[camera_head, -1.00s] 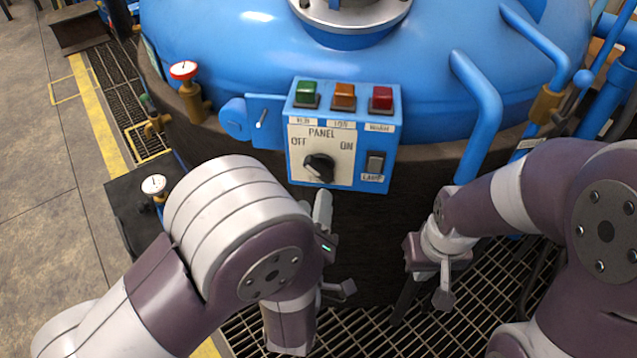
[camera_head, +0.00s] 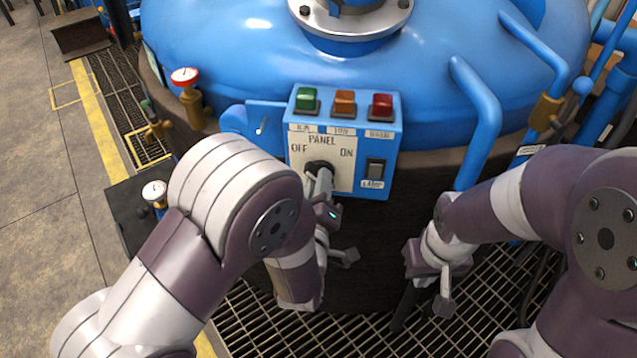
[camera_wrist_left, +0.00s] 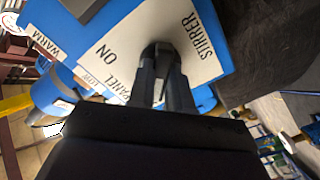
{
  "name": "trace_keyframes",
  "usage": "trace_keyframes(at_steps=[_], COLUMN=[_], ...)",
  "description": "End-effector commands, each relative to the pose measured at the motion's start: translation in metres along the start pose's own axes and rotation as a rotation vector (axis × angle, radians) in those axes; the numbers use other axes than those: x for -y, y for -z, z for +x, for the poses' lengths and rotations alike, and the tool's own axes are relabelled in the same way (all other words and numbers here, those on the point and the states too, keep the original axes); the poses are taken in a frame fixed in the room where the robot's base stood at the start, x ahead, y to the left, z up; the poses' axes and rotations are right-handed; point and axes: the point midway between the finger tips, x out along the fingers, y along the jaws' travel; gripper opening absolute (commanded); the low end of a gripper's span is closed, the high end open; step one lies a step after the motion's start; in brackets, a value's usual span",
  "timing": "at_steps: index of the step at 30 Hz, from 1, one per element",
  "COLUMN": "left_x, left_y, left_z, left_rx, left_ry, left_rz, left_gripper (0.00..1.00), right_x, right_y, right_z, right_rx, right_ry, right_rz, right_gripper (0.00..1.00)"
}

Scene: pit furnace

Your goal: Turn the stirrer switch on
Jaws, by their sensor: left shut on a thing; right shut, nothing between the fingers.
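The black stirrer knob (camera_head: 317,166) sits on a white plate (camera_head: 344,173) marked OFF at left and ON at right, on the blue control box (camera_head: 372,102). My left gripper (camera_head: 320,182) reaches up to the plate from below and is shut on the knob. In the left wrist view, the two dark fingers (camera_wrist_left: 165,78) are on either side of the knob (camera_wrist_left: 160,47), beside the words ON and STIRRER. The knob's pointer is hidden, so I cannot tell its setting. My right gripper (camera_head: 425,298) is shut and empty, low at the right of the box.
Green (camera_head: 306,99), orange (camera_head: 344,102) and red (camera_head: 381,105) buttons line the box top. A lamp rocker switch (camera_head: 375,170) is right of the plate. The blue furnace lid (camera_head: 230,50), gauges (camera_head: 185,77) and a blue pipe (camera_head: 480,120) surround the box.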

Motion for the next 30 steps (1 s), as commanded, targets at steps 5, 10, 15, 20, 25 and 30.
trace_keyframes(at_steps=[5, 10, 15, 20, 25, 30], left_x=[0.000, 0.000, 0.000, -0.001, -0.001, -0.001], left_y=[0.000, 0.000, 0.000, 0.000, 0.000, 0.000], left_z=[0.000, 0.000, 0.000, 0.000, 0.000, 0.000], left_rx=[0.000, 0.001, 0.001, 0.001, 0.002, 0.002], left_ry=[0.001, 0.001, 0.002, 0.002, 0.002, 0.001], left_rz=[0.024, 0.096, 0.225, 0.375, 0.538, 0.699], left_gripper=[0.00, 0.00, 0.00, 0.00, 0.00, 0.00], right_x=[0.000, 0.000, 0.000, 0.000, 0.000, 0.000], right_y=[0.000, 0.000, 0.000, 0.001, 0.001, 0.002], right_z=[0.000, -0.002, -0.004, -0.007, -0.011, -0.017], right_rx=[0.000, 0.000, 0.000, 0.000, 0.000, 0.000], right_ry=[0.000, 0.000, 0.000, 0.000, 0.000, 0.000], right_rz=[0.000, 0.000, 0.000, 0.000, 0.000, 0.000], right_gripper=[0.00, 0.00, 0.00, 0.00, 0.00, 0.00])
